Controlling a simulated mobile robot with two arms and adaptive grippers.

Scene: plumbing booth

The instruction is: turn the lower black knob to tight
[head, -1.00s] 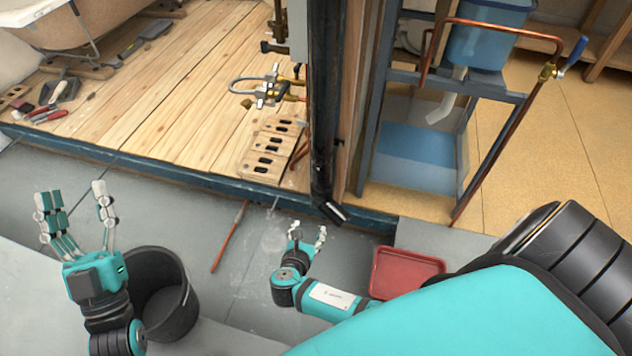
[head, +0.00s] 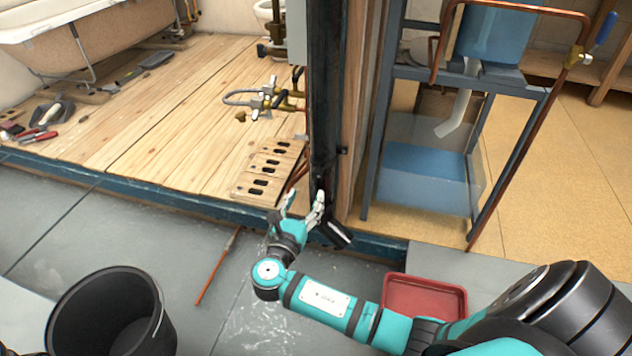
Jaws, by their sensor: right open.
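I cannot make out a black knob clearly in the head view. A brass valve assembly (head: 272,98) with pale handles and a looped grey hose sits low by the wall, left of the black vertical pipe (head: 324,110). My right gripper (head: 304,203) is open and empty, fingers pointing up, in front of the lower end of the black pipe. It is below and apart from the valve assembly.
A wooden block with dark slots (head: 268,172) lies on the plank floor between the right gripper and the valves. A black bucket (head: 90,312) stands at lower left and a red tray (head: 425,298) at right. A copper pipe (head: 520,150) runs along the blue frame (head: 370,150).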

